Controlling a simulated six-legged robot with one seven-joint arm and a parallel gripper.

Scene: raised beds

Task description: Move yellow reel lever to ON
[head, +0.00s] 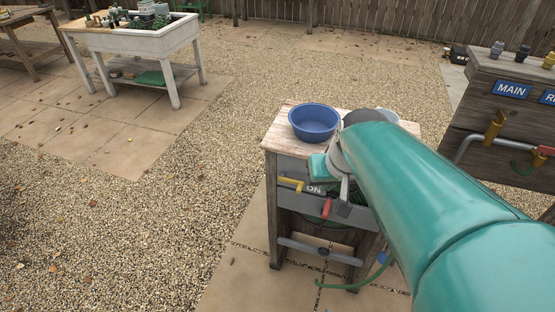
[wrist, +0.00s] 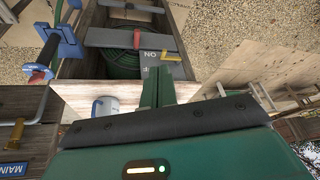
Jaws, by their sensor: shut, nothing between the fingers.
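The yellow reel lever (head: 291,184) is on the front of a small wooden stand, left of the ON label (head: 314,189). In the wrist view the yellow lever (wrist: 172,57) lies beside the upside-down ON label (wrist: 150,56). A red handle (head: 326,208) hangs just right of and below the yellow one. My gripper (wrist: 158,75) is shut and empty. Its fingers are over the label plate, partly covering the lettering beyond ON, and apart from the yellow lever. In the head view my arm hides much of the stand's right side.
A coiled green hose (wrist: 120,38) is inside the stand. A MAIN-labelled board (head: 511,90) with taps stands right. Gravel at left is clear.

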